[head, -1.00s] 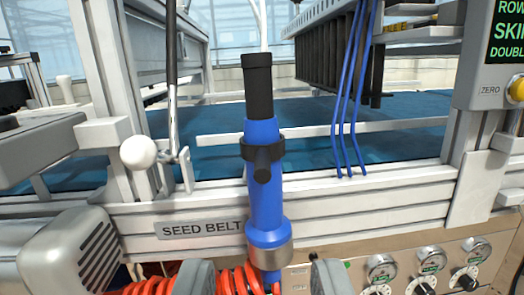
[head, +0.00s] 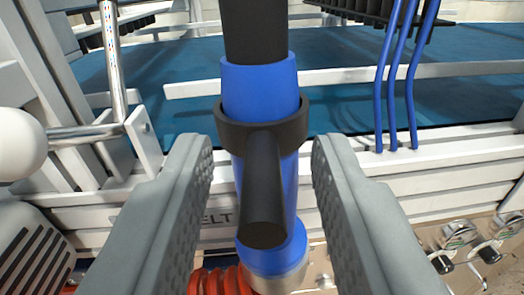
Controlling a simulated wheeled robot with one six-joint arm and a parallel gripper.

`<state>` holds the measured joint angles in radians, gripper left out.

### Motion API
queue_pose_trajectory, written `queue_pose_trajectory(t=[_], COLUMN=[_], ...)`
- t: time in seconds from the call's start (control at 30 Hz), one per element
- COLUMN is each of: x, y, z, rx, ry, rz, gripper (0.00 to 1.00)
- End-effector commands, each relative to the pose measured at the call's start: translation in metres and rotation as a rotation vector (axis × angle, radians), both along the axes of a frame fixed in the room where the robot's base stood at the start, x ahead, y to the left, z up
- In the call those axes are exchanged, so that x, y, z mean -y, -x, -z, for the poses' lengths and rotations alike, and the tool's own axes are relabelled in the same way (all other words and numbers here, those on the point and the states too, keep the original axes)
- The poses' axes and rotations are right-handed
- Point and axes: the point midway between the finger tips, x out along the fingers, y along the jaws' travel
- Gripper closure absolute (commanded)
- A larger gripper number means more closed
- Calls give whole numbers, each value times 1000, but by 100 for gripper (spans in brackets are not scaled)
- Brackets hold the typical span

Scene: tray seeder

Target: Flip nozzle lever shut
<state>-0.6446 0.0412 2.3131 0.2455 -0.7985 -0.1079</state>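The blue nozzle (head: 261,91) stands upright in the middle of the head view, with a black tip above and a metal collar below. A black ring goes around its body, and from it the black lever (head: 264,195) sticks out toward me, its round end facing the camera. My gripper (head: 262,160) is open, one grey finger on each side of the nozzle and lever. I see a gap on both sides, so neither finger appears to touch. The lever hides part of the lower nozzle body.
A white ball-ended handle (head: 18,143) on a metal rod stands close at the left. Blue tubes (head: 397,75) hang at the right. Behind is the blue belt (head: 470,85) with its white rail (head: 340,75). Gauges (head: 460,232) sit at lower right, orange coiled hose (head: 215,281) below.

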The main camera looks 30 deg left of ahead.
Motion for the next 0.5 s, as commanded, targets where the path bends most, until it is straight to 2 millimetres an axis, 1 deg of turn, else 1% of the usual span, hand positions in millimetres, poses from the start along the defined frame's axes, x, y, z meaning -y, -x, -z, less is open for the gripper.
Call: queue_pose_trajectory(t=[0.1, 0.13, 0.2, 0.27, 0.3, 0.5], x=[0, 0, 0, 0, 0, -1], y=[0, 0, 0, 0, 0, 0], z=[0, 0, 0, 0, 0, 0], rx=[0, 0, 0, 0, 0, 0], ry=[0, 0, 0, 0, 0, -1], rz=[0, 0, 0, 0, 0, 6], gripper=[67, 70, 84, 96, 100, 100])
